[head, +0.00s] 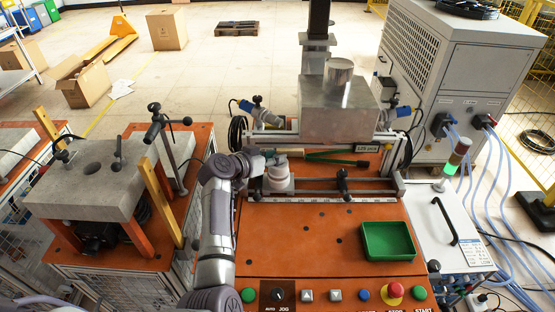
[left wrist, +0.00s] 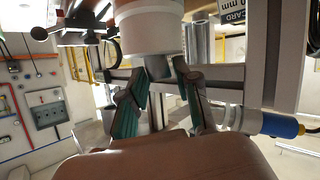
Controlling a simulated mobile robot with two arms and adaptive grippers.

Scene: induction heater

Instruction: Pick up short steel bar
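My left gripper (head: 268,155) reaches in from the left, level, just above a stepped white cylindrical holder (head: 279,181) on the orange worktop. In the left wrist view, the scene is upside down and the white holder (left wrist: 148,28) is at the top. A short grey metal piece, seemingly the steel bar (left wrist: 157,68), sticks out of it. The teal-padded fingers of my left gripper (left wrist: 166,78) stand on either side of this bar, tips close to it. Whether they press on it is unclear. The bar is hardly visible in the head view. My right gripper is out of view.
A rail (head: 320,198) with dark clamps crosses the worktop beside the holder. A green-handled tool (head: 337,161) lies behind it. A green tray (head: 388,241) is at the right; the worktop between is clear. A large metal block (head: 338,107) stands behind.

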